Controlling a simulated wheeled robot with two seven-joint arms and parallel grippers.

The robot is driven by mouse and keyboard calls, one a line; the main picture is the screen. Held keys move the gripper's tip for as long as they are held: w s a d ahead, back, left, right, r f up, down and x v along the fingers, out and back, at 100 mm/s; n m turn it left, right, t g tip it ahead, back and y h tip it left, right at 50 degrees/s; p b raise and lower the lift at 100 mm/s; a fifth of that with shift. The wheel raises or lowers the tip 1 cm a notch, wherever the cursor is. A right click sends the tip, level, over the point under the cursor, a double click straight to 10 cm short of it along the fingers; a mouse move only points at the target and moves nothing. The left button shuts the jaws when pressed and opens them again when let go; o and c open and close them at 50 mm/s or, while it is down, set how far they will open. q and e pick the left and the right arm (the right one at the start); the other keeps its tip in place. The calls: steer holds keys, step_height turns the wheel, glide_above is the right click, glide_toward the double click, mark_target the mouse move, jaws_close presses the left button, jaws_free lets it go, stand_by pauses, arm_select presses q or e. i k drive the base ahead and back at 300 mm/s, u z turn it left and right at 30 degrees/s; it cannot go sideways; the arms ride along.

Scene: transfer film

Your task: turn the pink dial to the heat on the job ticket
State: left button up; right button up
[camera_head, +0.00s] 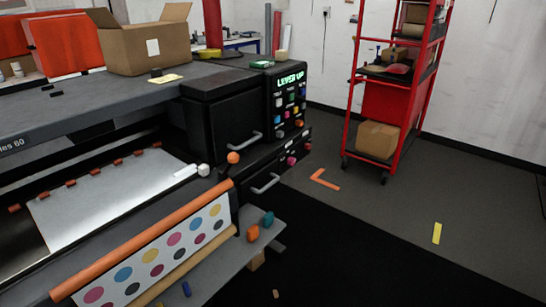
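A pink dial (291,161) sticks out low on the right-hand side of the black machine (222,118), below the button panel (289,104). A smaller pinkish-red knob (307,147) is to its right. Which heat the dial points at is too small to read. A yellow slip of paper (165,79) lies on the machine's top; its writing cannot be read, and I cannot tell whether it is the job ticket. A lit green display (290,78) above the buttons reads "LEVER UP". Neither of my grippers is in view.
An orange-knobbed lever (233,158) juts out before the drawer handles. A shelf (220,262) with coloured pieces projects below the printed film roll (155,250). An open cardboard box (145,45) stands on top. A red cart (388,105) stands right; floor before it is mostly clear.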

mark_target(291, 160)
steer(key=u, duration=0.4)
steer(key=k, duration=0.45)
steer(key=z, duration=0.55)
steer(key=i, duration=0.8)
steer(key=z, duration=0.5)
steer(key=i, duration=0.85)
steer(key=u, duration=1)
steer(key=i, duration=0.45)
steer(key=u, duration=0.45)
